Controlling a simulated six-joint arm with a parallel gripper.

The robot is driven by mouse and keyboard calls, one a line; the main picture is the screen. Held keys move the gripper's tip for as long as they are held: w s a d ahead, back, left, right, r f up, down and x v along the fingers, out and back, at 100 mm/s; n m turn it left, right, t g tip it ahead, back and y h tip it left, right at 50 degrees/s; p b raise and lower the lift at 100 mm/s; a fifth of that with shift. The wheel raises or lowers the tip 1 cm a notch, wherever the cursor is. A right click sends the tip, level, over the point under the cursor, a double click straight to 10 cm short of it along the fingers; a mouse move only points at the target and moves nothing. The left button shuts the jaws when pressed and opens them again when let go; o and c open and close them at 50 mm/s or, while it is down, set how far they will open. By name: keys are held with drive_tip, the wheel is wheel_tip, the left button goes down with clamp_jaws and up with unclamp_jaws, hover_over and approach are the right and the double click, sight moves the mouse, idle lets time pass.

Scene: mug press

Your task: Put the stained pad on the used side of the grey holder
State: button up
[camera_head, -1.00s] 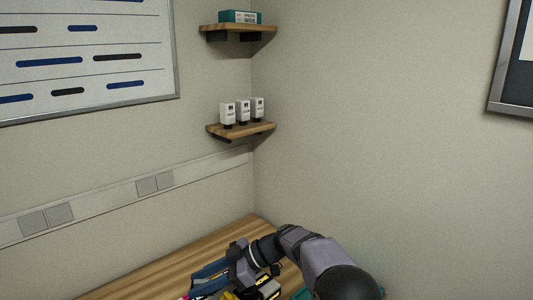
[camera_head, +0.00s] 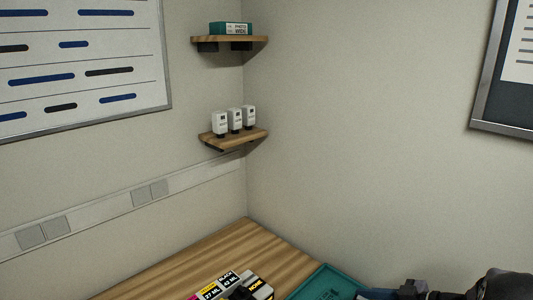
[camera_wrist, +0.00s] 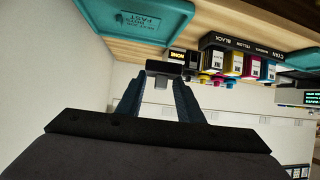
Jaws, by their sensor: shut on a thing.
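My gripper (camera_wrist: 159,70) has blue fingers closed on a small dark block (camera_wrist: 158,66) with a paler grey underside. I cannot see a stain on it, so I cannot tell whether it is the stained pad. In the head view my arm lies at the bottom right, and the fingertips are not clearly visible. A grey box with a yellow-lettered dark label (camera_head: 263,291) is cut off by the bottom edge; its label also shows in the wrist view (camera_wrist: 177,55). I cannot tell whether it is the grey holder, and no used side is readable.
A teal tray (camera_head: 318,280) lies near the wall, to the right of labelled ink cartridges (camera_head: 218,288). The wooden table (camera_head: 190,265) is clear toward the back.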

drive_tip(key=s+d+f+m+t+h+b, duration=0.1)
drive_tip(key=s+d+f+m+b, duration=0.1)
drive_tip(key=s+d+f, duration=0.25)
drive_tip(key=s+a+f+n+b, duration=0.1)
drive_tip(key=a+f+b, duration=0.2)
drive_tip(key=f, duration=0.3)
drive_tip(key=s+a+f+n+g+y+b, duration=0.1)
drive_tip(key=s+a+f+b, duration=0.1)
drive_tip(key=a+f+b, duration=0.2)
drive_tip(key=shift+f+n+g+b, duration=0.3)
drive_tip(key=shift+f+b, duration=0.6)
drive_tip(key=shift+f, duration=0.6)
drive_tip(key=shift+w, duration=0.1)
